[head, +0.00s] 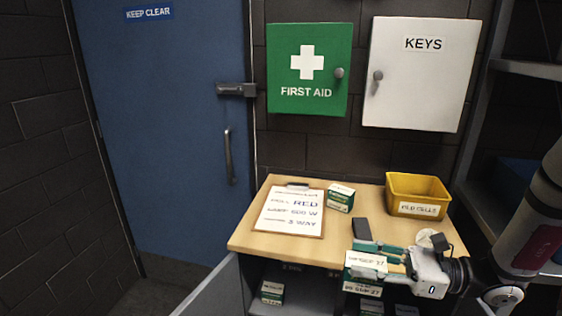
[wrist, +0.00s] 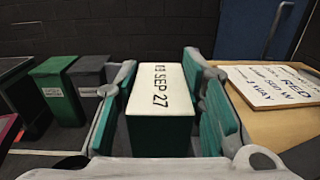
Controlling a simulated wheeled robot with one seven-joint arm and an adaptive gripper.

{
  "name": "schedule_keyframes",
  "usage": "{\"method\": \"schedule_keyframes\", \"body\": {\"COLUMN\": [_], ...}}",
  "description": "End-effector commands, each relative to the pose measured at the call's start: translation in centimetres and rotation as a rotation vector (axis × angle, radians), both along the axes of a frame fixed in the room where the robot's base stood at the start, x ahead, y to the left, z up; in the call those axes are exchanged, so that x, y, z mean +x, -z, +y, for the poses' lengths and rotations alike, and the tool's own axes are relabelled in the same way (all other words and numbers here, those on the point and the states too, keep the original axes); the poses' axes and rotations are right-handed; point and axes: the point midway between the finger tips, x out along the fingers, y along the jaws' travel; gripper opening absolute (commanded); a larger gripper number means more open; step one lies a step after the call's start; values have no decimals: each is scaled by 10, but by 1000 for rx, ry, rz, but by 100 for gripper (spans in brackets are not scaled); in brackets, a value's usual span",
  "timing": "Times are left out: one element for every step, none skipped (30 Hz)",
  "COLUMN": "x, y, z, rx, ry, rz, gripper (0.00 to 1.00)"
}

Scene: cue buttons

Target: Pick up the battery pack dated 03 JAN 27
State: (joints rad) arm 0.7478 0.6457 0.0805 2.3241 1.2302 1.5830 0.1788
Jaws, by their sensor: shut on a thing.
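My gripper (head: 368,260) is shut on a battery pack (head: 364,258) at the front edge of the wooden worktop, its green fingers on either side. In the wrist view, the held pack (wrist: 160,98) has a white top and a dark green end, between the two fingers (wrist: 161,70). Its label ends in SEP 27; the day digits are hard to read. A white label reading SEP 27 (head: 362,287) shows below the fingers; I cannot tell if it belongs to the held pack. Another green and white pack (head: 340,197) stands on the worktop, its date unreadable.
A clipboard (head: 290,212) lies at the worktop's left. A yellow OLD CELLS bin (head: 418,195) stands at back right, with a dark block (head: 362,229) nearer. Packs, including one at left (head: 272,292), sit on the shelf below. A grey cabinet door (head: 215,290) stands open.

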Motion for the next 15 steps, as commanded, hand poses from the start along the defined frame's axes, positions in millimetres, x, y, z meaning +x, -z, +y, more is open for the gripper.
{"method": "schedule_keyframes", "body": {"x": [5, 9, 15, 19, 24, 30, 35, 40, 46, 51, 55, 61, 65, 69, 74], "y": [-2, -3, -5, -6, -7, -9, -10, -11, -13, -13, -14, -15, -16, -17, -18], "z": [3, 5, 7, 9, 11, 13, 15, 16, 18, 19, 20, 22, 22, 23, 24], "rx": [0, 0, 0, 0, 0, 0, 0, 0, 0, 0, 1, 0, 0, 1, 0], "ry": [17, 32, 54, 72, 92, 119, 140, 161, 188, 210, 231, 257, 278, 299, 325], "rz": [-1, -1, 0, 0, 1, 0, 0, 0, 1, 1, 2, 1, 1, 0, 0], "gripper": [0, 0, 0, 0, 0, 0, 0, 0, 0, 0, 0, 0, 0, 0, 0]}}
